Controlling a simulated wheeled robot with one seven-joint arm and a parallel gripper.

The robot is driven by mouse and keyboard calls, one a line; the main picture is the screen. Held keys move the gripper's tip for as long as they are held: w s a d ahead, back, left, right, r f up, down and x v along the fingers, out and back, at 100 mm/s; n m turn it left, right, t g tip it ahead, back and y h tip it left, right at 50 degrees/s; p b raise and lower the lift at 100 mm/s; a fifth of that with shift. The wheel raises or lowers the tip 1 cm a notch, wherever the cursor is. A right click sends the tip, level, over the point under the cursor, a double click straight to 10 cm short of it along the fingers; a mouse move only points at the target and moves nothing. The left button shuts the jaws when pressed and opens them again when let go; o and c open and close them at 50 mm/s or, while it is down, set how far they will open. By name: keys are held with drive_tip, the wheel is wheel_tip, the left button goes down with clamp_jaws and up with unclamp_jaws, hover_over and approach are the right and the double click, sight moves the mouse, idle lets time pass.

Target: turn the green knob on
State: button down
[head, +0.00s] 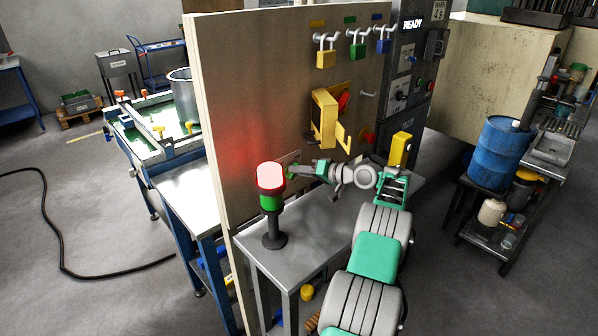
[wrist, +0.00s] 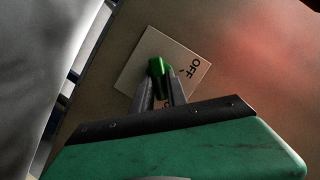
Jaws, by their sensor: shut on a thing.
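The green knob (wrist: 159,67) sits on a pale square plate (wrist: 140,62) on the brown panel. The plate carries the word OFF, which appears tilted beside the knob in the wrist view. My gripper (wrist: 160,78) is shut on the knob, with one finger on each side of it. Part of the plate's lettering is hidden behind the fingers. In the head view my gripper (head: 293,171) reaches left to the panel behind the signal lamp, and the knob is small and mostly hidden there.
A signal lamp (head: 271,177) glowing red on top stands on the metal bench (head: 320,225), just left of my gripper. Padlocks (head: 326,58) hang high on the panel (head: 240,80).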

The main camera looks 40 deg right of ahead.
drive_tip(key=c, duration=1.3)
unclamp_jaws()
drive_tip(key=b+v, duration=0.1)
drive_tip(key=v, duration=0.6)
drive_tip(key=shift+s+d+r, duration=0.1)
drive_tip(key=shift+s+d, duration=0.05)
drive_tip(key=shift+s, duration=0.2)
